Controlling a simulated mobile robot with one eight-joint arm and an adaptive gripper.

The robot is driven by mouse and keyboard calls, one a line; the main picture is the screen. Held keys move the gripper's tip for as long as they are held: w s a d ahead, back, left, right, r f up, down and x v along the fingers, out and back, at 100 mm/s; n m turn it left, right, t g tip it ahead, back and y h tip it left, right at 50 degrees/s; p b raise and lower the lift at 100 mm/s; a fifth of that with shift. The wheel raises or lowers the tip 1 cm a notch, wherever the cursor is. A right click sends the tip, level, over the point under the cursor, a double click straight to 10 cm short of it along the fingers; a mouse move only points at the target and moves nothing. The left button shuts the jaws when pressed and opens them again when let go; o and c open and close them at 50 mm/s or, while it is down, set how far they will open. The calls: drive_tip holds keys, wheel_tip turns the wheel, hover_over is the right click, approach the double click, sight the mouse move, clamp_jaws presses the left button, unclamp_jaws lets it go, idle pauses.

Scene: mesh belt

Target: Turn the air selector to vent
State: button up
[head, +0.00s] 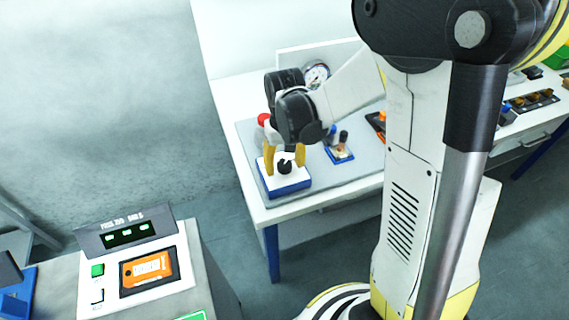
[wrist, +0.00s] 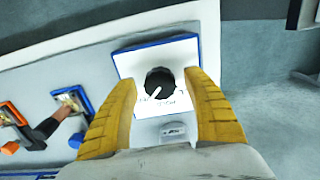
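The air selector is a black round knob (wrist: 161,84) with a white pointer line, on a white plate with a blue edge (wrist: 126,51). In the wrist view the pointer points down and left; the lettering around the knob is too small to read. In the head view the knob (head: 285,166) sits on the blue-edged block (head: 290,188) at the table's near left corner. My gripper (head: 285,172) is open above the block, with its yellow fingers on either side of the knob. In the wrist view my gripper (wrist: 163,92) shows a gap between each finger and the knob.
A lever on a blue-framed plate (wrist: 70,101) and an orange-framed part (wrist: 14,118) lie left in the wrist view. A red knob (head: 264,119) and a gauge (head: 316,75) stand behind my gripper. A console with an orange screen (head: 150,270) stands at lower left.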

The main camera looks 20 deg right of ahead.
sight(285, 164)
drive_tip(key=shift+r, duration=0.1)
wheel_tip(285, 164, up, 12)
idle(0.4)
idle(0.3)
